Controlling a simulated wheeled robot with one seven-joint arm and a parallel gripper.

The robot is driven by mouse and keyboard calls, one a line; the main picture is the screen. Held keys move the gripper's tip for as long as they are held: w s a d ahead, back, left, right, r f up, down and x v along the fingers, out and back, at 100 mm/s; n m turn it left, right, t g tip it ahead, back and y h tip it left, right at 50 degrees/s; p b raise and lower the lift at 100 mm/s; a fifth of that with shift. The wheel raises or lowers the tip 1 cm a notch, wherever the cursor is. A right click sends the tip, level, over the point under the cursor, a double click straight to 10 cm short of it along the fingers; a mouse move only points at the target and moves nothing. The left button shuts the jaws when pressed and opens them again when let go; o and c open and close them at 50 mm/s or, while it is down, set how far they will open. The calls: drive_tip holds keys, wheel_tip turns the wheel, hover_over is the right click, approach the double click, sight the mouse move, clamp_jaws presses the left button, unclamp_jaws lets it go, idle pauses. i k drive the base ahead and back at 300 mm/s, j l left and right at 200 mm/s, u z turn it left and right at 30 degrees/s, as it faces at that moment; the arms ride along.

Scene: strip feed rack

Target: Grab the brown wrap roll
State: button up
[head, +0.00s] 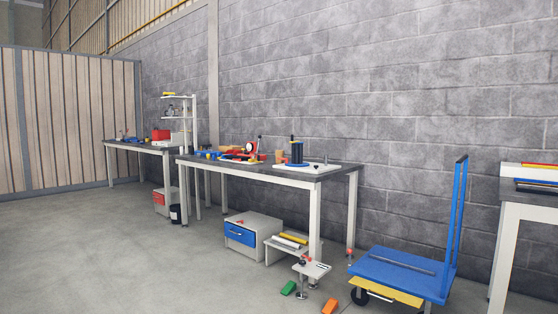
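A small brown upright piece (279,156) stands on the middle workbench (270,176), just left of a dark blue and black upright device (296,152). It may be the brown wrap roll, but it is too small to tell. No other brown roll can be made out. My gripper is not in view.
A blue platform cart (400,272) stands right of the middle bench. Green (288,288) and orange (330,306) wedges lie on the floor near a small white stand (311,268). A drawer cabinet (252,230) sits below the bench. The floor at left is clear.

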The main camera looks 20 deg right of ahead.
sight(280, 152)
drive_tip(key=i+u, duration=0.2)
drive_tip(key=i, duration=0.8)
drive_tip(key=i+u, duration=0.2)
drive_tip(key=i, duration=0.75)
drive_tip(key=i+j+u, duration=0.1)
drive_tip(key=i+u, duration=0.15)
drive_tip(key=i, duration=0.7)
drive_tip(key=i+l+u, duration=0.25)
drive_tip(key=i, duration=0.65)
drive_tip(key=i+z, duration=0.45)
drive_tip(key=i+j+z, duration=0.15)
drive_tip(key=i+z, duration=0.15)
drive_tip(key=z, duration=0.15)
drive_tip(key=i+j+z, duration=0.25)
drive_tip(key=z, duration=0.25)
drive_tip(key=i+j, duration=0.05)
drive_tip(key=i, duration=0.1)
